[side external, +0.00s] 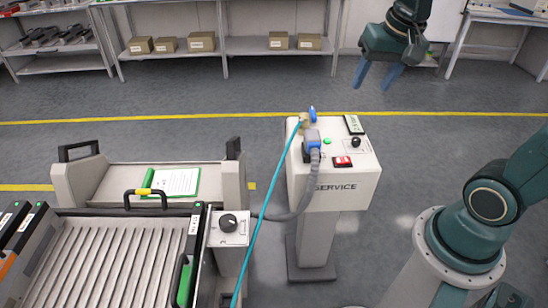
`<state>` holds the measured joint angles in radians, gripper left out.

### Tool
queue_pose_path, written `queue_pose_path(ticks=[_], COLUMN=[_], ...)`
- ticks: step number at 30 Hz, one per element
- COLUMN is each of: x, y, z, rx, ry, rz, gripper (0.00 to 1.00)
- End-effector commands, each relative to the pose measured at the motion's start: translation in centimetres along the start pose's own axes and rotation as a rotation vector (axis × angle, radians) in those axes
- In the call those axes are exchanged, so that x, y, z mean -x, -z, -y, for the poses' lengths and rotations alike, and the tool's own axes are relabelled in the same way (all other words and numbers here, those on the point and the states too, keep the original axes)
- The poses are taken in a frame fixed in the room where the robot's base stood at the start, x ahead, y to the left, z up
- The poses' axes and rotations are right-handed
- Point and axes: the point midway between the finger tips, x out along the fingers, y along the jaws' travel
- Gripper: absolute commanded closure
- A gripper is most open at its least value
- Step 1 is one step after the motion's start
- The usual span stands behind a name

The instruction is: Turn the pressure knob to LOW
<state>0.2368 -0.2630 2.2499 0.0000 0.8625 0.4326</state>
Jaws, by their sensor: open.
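A black knob (356,142) sits on top of the white SERVICE stand (334,190), in front of a small display with green figures (354,124). A second, larger black knob (228,222) sits on a white marked plate at the trolley's right side. The markings are too small to read, so I cannot tell which knob is for pressure or where either is set. My gripper (376,78) is open and empty, with two blue fingers pointing down. It appears above and behind the stand in the picture, apart from both knobs.
The stand also carries a red switch (342,161), a green button (327,141) and a blue hose coupling (312,137). A teal hose (268,197) and a grey hose (292,215) run from it.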

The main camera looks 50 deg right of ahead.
Motion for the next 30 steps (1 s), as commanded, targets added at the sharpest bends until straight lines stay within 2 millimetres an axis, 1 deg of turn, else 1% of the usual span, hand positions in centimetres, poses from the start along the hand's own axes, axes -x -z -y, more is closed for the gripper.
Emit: queue_pose_path(ticks=[1,8,14,18,24,27,30], x=[-0.8,-4.4,-8.0,-10.9,-14.9,-16.3,-17.2], y=[1.0,5.0,8.0,9.8,11.7,12.2,12.5], z=[-0.3,-1.7,-3.8,-5.6,-8.3,-9.4,-10.1], rx=[-0.054,-0.294,-0.505,-0.651,-0.843,-0.912,-0.955], ry=[-0.015,-0.070,-0.121,-0.158,-0.208,-0.226,-0.237], rz=[0.016,0.067,0.108,0.134,0.165,0.175,0.180], gripper=[0.49,0.49,0.49,0.49,0.49,0.49,0.49])
